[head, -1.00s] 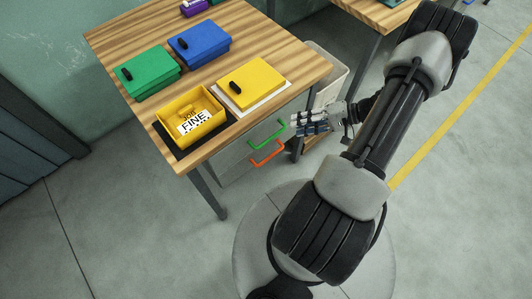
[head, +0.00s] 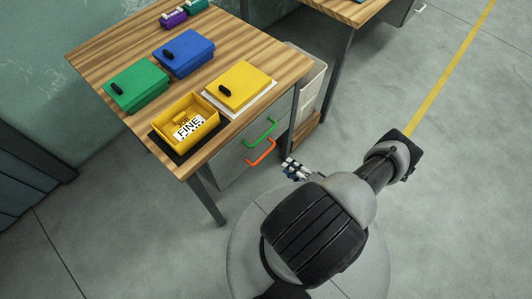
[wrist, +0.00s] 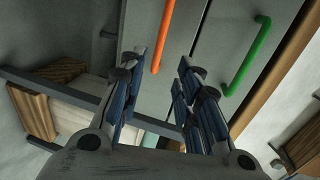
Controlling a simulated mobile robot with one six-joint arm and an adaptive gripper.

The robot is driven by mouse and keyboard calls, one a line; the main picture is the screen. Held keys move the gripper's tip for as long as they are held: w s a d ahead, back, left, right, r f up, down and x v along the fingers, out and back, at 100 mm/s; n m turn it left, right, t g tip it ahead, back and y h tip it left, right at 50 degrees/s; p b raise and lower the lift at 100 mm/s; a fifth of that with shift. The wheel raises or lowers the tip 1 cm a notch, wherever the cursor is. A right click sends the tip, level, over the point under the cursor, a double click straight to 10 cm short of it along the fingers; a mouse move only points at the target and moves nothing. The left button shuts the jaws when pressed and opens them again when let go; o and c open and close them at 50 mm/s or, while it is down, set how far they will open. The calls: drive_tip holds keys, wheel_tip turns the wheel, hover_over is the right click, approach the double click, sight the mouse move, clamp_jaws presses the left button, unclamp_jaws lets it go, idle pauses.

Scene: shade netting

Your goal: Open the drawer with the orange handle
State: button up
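The orange handle (head: 261,152) is on the front of a grey drawer (head: 236,172) under the table, below a green handle (head: 260,133). The drawer looks closed. My gripper (head: 293,167) is to the lower right of the orange handle in the head view, apart from it. In the wrist view my gripper (wrist: 160,75) is open and empty, its blue-padded fingers spread. There the orange handle (wrist: 164,32) shows upright between the fingertips, farther ahead. The green handle (wrist: 250,58) is to the right, beyond the right finger.
The wooden table (head: 95,50) above carries a yellow open box (head: 166,114) and several lidded boxes. A pale bin (head: 311,90) stands right of the drawers, and a table leg (head: 207,195) to the left. The floor on the right is clear.

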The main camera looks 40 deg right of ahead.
sight(266, 152)
drive_tip(key=b+x, duration=0.2)
drive_tip(key=x, duration=1.1)
drive_tip(key=shift+w+a+b, duration=0.15)
drive_tip(key=shift+b, duration=0.2)
drive_tip(key=shift+c, duration=0.6)
clamp_jaws()
